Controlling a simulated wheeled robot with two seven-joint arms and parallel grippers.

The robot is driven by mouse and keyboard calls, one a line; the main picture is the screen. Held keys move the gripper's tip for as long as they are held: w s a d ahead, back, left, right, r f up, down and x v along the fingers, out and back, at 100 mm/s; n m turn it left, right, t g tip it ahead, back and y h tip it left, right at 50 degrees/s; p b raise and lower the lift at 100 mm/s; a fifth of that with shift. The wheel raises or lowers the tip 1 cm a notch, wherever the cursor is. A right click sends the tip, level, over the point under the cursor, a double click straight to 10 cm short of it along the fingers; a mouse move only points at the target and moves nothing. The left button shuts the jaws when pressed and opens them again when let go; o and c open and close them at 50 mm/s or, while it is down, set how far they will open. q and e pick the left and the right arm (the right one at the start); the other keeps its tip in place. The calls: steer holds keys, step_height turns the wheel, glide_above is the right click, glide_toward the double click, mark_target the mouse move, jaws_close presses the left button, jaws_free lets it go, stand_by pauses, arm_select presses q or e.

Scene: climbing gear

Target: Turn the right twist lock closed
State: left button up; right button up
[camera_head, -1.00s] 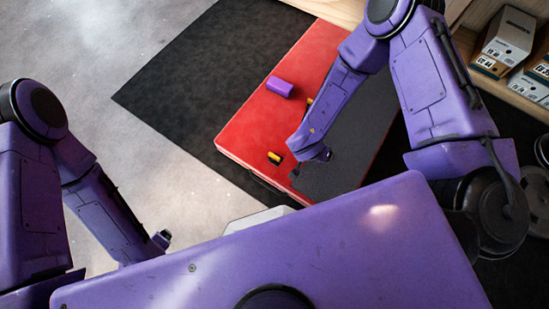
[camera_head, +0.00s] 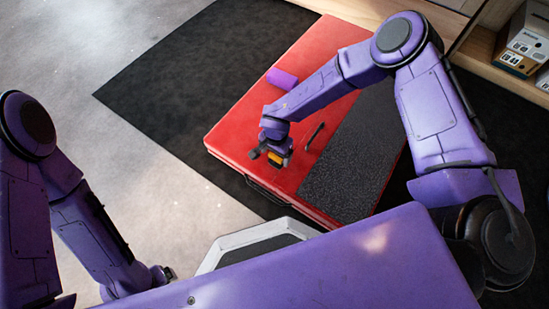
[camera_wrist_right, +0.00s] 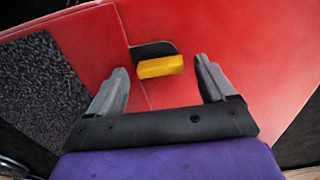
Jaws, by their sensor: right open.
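A yellow twist lock (camera_head: 288,161) sits on the red pad (camera_head: 225,133) near its front edge, partly hidden by my right gripper. In the right wrist view the yellow lock (camera_wrist_right: 160,66) lies across a black base (camera_wrist_right: 150,48). My right gripper (camera_head: 271,157) is open above the pad, with its fingers either side of the lock's direction and the lock beyond their tips, apparently not touched. No other yellow lock shows now. My left gripper (camera_head: 165,274) is low at the left, mostly hidden, well away from the pad.
A purple roll (camera_head: 282,79) lies on the pad behind my right forearm. A dark grey textured panel (camera_head: 352,160) covers the pad's right side. A thin black piece (camera_head: 316,136) lies beside it. Boxes (camera_head: 522,45) stand on a shelf at top right. A black mat (camera_head: 185,90) lies underneath.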

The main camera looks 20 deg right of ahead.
steer(key=shift+f, duration=0.55)
steer(key=c, duration=1.1)
steer(key=shift+o, duration=0.2)
steer(key=shift+s+a, duration=0.1)
steer(key=shift+a, duration=0.05)
steer(key=shift+r+m+p, duration=0.1)
steer(key=shift+m+p, duration=0.45)
steer(key=shift+m, duration=0.15)
steer(key=shift+s+d+m+p, duration=0.1)
steer(key=shift+d+m+p, duration=0.1)
steer(key=shift+m+p, duration=0.8)
steer(key=m+p, duration=0.1)
steer(key=m, duration=0.4)
steer(key=m+p, duration=0.1)
steer(key=m, duration=0.2)
steer(key=shift+s+m, duration=0.1)
steer(key=shift+m, duration=0.2)
arm_select(q)
steer(key=w+r+n+t+y+p, duration=0.1)
steer(key=w+r+n+t, duration=0.2)
steer(key=r, duration=0.2)
steer(key=shift+w+a+r+y, duration=0.3)
steer(key=shift+a+r, duration=0.1)
steer(key=shift+a, duration=0.05)
arm_select(e)
steer(key=m, duration=0.6)
steer(key=shift+s+f, duration=0.1)
steer(key=shift+f, duration=0.15)
